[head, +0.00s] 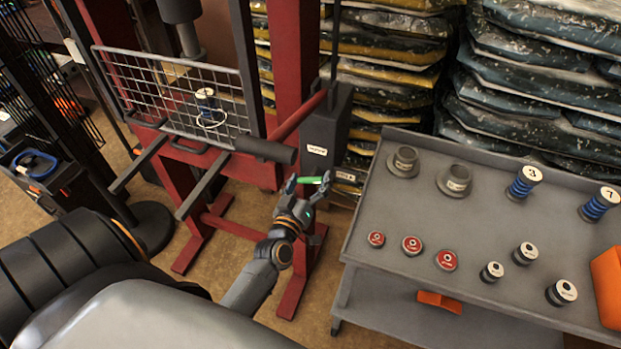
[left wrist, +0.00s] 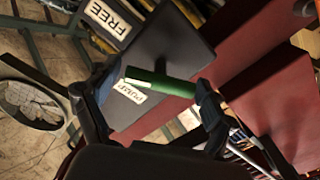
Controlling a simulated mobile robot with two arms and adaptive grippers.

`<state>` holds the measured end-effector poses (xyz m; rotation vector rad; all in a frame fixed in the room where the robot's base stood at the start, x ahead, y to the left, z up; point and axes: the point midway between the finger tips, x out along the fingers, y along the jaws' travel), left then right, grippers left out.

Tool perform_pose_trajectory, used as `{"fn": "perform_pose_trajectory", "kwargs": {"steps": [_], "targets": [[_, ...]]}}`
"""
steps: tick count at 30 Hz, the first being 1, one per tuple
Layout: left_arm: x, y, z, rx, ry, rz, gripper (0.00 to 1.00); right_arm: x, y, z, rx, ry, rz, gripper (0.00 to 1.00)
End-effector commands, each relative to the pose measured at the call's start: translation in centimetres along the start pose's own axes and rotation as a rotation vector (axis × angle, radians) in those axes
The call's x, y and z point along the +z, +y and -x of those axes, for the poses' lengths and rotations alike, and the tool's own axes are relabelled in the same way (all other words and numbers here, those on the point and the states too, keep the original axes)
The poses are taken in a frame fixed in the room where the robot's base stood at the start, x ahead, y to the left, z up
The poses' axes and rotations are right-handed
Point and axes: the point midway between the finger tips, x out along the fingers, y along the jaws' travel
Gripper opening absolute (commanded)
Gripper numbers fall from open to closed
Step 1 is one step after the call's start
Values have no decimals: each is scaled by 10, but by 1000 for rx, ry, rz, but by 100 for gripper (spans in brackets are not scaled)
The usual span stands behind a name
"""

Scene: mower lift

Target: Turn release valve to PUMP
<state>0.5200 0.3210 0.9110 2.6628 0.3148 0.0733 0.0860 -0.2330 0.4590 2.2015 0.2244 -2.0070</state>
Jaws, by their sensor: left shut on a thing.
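The release valve is a green bar handle (head: 315,180) low on the dark pump box (head: 325,132) of the red press. My left gripper (head: 308,183) is at the handle, its fingers on either side. In the left wrist view the handle (left wrist: 165,82) lies lengthwise between the fingertips of my left gripper (left wrist: 155,90), which is shut on it. A white PUMP label (left wrist: 131,92) sits just below the handle's left end. A FREE label (left wrist: 108,18) shows farther up on the left. My right gripper is out of view.
The red press frame (head: 292,60) with a wire guard (head: 170,90) stands behind. A black lever (head: 265,150) sticks out above my gripper. A grey cart (head: 390,270) with spools and weights is to the right. Stacked bags (head: 545,70) fill the back.

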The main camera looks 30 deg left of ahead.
Motion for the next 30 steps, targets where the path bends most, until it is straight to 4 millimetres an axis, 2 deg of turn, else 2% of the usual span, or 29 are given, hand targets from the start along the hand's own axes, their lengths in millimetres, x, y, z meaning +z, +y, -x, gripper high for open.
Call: {"fn": "perform_pose_trajectory", "kwargs": {"steps": [30], "targets": [[0,-2,-1,2,4,927,52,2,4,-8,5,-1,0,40]]}}
